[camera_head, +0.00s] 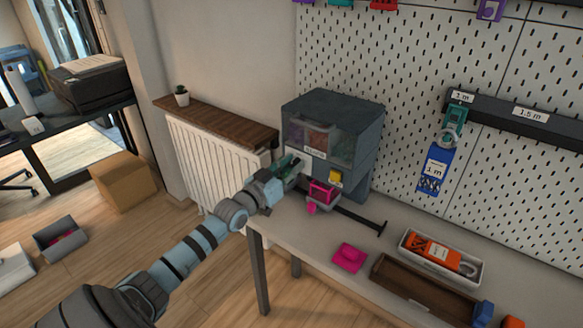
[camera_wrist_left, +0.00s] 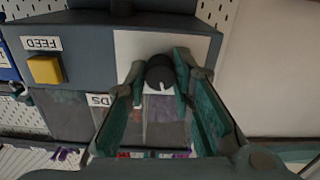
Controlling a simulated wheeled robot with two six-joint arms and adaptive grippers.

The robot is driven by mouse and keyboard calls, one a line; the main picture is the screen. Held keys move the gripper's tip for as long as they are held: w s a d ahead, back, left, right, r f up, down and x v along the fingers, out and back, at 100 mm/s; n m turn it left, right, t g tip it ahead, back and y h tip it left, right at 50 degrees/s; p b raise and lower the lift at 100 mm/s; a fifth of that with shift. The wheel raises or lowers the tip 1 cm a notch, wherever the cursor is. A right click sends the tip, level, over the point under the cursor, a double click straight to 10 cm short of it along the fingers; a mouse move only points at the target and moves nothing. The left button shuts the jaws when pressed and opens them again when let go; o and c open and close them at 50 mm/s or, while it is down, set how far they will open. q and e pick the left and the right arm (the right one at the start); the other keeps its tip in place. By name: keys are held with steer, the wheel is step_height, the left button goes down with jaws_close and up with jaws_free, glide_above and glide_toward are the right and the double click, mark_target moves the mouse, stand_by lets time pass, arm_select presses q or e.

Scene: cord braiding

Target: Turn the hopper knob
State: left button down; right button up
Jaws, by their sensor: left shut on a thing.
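The hopper (camera_head: 340,120) is a grey box with clear windows on the workbench by the pegboard wall. In the left wrist view its front face (camera_wrist_left: 82,30) fills the upper left, upside down, with a yellow button (camera_wrist_left: 45,70) beside a label reading FEED. The dark round knob (camera_wrist_left: 160,74), with a white mark, sits on a white plate (camera_wrist_left: 128,50). My left gripper (camera_wrist_left: 160,88) has its green fingers on both sides of the knob, shut on it. In the head view this gripper (camera_head: 293,164) is at the hopper's left front. My right gripper is not in view.
A pink piece in a small tray (camera_head: 322,196) sits under the hopper front. A pink block (camera_head: 349,258), a white tray (camera_head: 442,258) with an orange item and a brown open box (camera_head: 420,290) lie on the workbench. A radiator (camera_head: 205,165) stands left of it.

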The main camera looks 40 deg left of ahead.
arm_select(q)
steer(key=shift+f+m, duration=0.1)
steer(key=shift+m, duration=0.3)
steer(key=m+b, duration=0.2)
steer(key=m, duration=0.1)
steer(key=shift+f+m, duration=0.1)
steer(key=shift+m, duration=0.2)
steer(key=m+b, duration=0.2)
steer(key=m, duration=0.1)
steer(key=shift+m, duration=0.3)
steer(key=m+b, duration=0.1)
steer(key=m, duration=0.2)
steer(key=shift+b, duration=0.3)
steer(key=shift+m+b, duration=0.45)
steer(key=shift+m, duration=1.65)
steer(key=c, duration=1.4)
jaws_free()
steer(key=shift+o, duration=0.2)
